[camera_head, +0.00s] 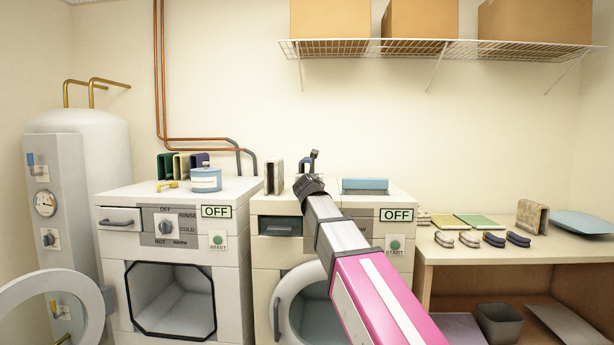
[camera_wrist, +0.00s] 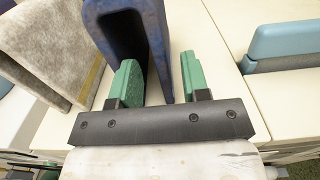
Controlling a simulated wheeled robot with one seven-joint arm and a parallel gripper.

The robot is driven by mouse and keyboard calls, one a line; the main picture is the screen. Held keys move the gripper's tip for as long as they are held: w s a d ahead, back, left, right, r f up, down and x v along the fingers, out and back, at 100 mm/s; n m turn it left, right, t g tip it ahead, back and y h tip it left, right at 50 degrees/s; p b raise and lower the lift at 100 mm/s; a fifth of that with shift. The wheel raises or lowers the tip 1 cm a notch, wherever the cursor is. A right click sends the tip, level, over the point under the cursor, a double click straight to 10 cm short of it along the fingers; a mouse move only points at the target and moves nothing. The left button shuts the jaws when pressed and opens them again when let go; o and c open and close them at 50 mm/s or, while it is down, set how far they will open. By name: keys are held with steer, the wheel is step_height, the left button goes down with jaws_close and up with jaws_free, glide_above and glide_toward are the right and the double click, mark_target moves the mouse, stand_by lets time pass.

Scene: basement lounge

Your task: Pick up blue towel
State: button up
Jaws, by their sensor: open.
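A dark blue folded towel (camera_wrist: 161,40) stands on edge on top of the right-hand machine, filling the upper middle of the wrist view. My gripper (camera_wrist: 160,78) is open, with green fingers. One side of the towel's fold lies between the fingers; the left finger seems to sit inside the fold and the right finger stands clear of it. In the head view my gripper (camera_head: 309,176) is above the right machine's top and hides most of the dark blue towel (camera_head: 314,157).
A grey-beige folded towel (camera_head: 274,176) stands close on the left. The left machine (camera_head: 181,250) holds a light blue pot (camera_head: 206,180) and several upright folded cloths. A wire shelf (camera_head: 440,48) with boxes hangs above.

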steer(key=w, duration=0.5)
steer(key=shift+d+r, duration=0.2)
steer(key=shift+s, duration=0.1)
jaws_close()
steer(key=shift+r, duration=0.1)
